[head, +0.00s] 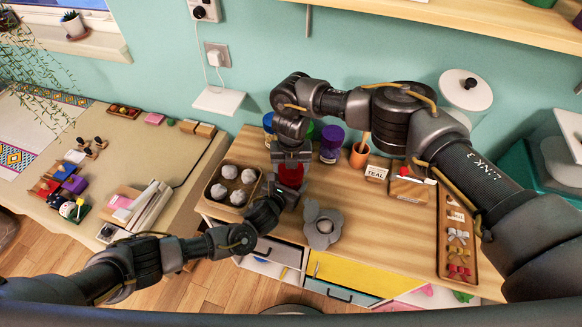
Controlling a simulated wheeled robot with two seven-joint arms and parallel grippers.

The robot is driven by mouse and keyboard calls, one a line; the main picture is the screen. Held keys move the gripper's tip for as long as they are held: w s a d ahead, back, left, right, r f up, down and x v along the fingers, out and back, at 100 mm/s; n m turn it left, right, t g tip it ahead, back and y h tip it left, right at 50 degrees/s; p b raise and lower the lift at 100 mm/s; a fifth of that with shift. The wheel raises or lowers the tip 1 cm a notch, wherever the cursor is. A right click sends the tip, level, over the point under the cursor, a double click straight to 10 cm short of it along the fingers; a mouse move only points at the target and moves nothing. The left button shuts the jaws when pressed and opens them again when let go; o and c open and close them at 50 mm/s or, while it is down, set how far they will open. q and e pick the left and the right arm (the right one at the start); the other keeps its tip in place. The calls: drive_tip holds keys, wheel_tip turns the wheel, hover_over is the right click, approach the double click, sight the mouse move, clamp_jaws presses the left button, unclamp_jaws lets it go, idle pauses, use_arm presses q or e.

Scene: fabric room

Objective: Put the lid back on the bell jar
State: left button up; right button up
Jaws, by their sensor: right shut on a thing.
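My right gripper (290,190) reaches down over the wooden worktop near its left part. It is shut on a red thing (291,174), which looks like a lid; the fingers and wrist cover much of it. My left gripper (268,208) is low beside it, close to the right gripper, at the right edge of the tray of pale balls. Its fingertips are dark and crowded, so its opening cannot be made out. I cannot make out the bell jar's body; it may be hidden by the grippers. Jars with blue (268,121) and purple (332,142) tops stand behind.
A wooden tray (209,200) of several pale balls is left of the grippers. A grey flower-shaped object (322,226) lies to their right. Mid-right worktop is clear.

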drive_tip(key=o, duration=1.2)
drive_tip(key=shift+c, duration=0.2)
drive_tip(key=shift+r, duration=0.1)
wheel_tip(320, 180, up, 12)
use_arm(q)
drive_tip(key=o, duration=2)
drive_tip(key=shift+c, duration=0.2)
drive_tip(key=shift+s, duration=0.15)
drive_tip(key=v, duration=1)
drive_tip(key=shift+s+a+r+b, duration=0.1)
drive_tip(key=shift+s+a+b, duration=0.05)
drive_tip(key=shift+s+b, duration=0.15)
use_arm(e)
drive_tip(key=shift+f, duration=0.45)
